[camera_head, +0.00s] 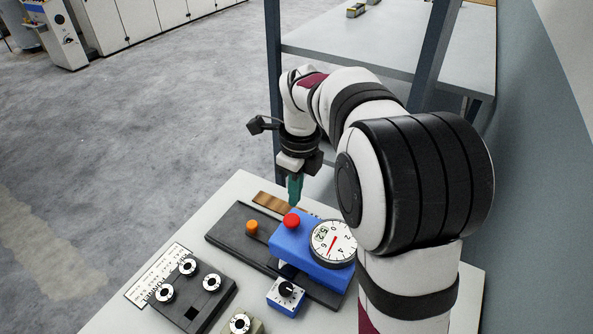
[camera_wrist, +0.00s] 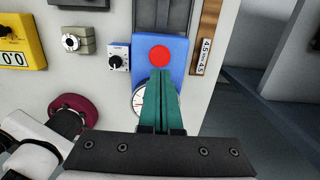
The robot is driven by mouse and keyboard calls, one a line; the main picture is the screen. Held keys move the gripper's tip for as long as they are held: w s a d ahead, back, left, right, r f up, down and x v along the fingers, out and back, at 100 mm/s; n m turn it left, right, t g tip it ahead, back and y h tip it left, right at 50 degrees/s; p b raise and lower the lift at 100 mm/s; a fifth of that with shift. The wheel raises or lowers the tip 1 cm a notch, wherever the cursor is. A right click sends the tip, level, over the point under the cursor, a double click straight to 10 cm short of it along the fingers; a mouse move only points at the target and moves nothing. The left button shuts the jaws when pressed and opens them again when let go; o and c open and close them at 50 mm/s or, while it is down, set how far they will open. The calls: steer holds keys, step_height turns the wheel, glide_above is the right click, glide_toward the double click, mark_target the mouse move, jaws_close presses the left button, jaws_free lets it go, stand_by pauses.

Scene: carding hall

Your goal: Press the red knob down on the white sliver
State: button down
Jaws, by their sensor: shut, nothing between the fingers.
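The red knob (camera_head: 291,220) sits on top of the blue block (camera_head: 290,238) of a dial device, beside its round white gauge (camera_head: 333,242). In the wrist view the red knob (camera_wrist: 160,54) is just ahead of the fingertips, fully uncovered. My gripper (camera_head: 295,201) has teal fingers that are shut and empty, pointing down close above the knob. The shut fingers show in the wrist view (camera_wrist: 160,74) too, partly covering the gauge (camera_wrist: 138,101). Whether the tips touch the knob cannot be told. I cannot make out the white sliver in either view.
The device stands on a dark base (camera_head: 230,236) with an orange knob (camera_head: 252,227). A small blue dial box (camera_head: 287,294) and a dark box with several dials (camera_head: 208,308) stand nearer. A wooden strip (camera_head: 268,202) lies behind. The table's left corner (camera_head: 240,183) is bare.

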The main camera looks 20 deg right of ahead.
step_height(320, 180, up, 7)
steer(key=shift+s+d, duration=0.15)
stand_by(0.8)
